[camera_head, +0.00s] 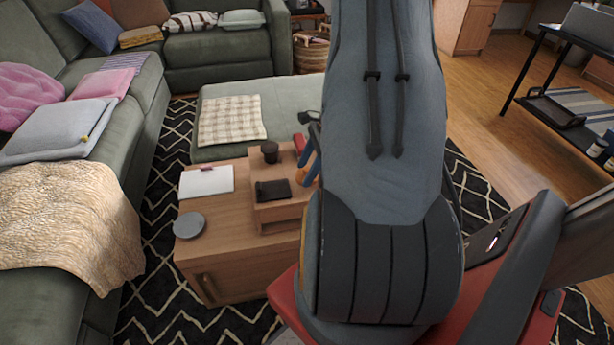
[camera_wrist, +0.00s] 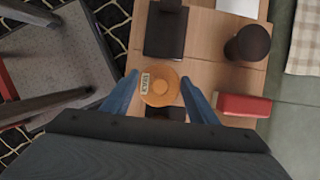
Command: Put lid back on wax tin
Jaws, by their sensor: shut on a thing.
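My gripper (camera_wrist: 160,88) is shut on a round orange-brown lid (camera_wrist: 163,90), which has a pale label with dark lettering at its left. The blue fingers stand at its left and right sides. In the head view my gripper (camera_head: 308,168) is at the right of the wooden cabinet, partly behind my arm. A small dark thing (camera_wrist: 170,113) shows just below the lid in the wrist view, mostly hidden; I cannot tell whether it is the wax tin. A flat grey round thing (camera_head: 190,225) lies at the cabinet's front left; I cannot tell what it is.
The wooden cabinet (camera_head: 220,278) has a raised block (camera_head: 270,213) bearing a dark wallet (camera_head: 273,190). A dark cup (camera_head: 269,152), a red box (camera_wrist: 243,104) and a white pad (camera_head: 206,180) stand nearby. The green sofa (camera_head: 120,130) is left. Cabinet top between the pad and block is clear.

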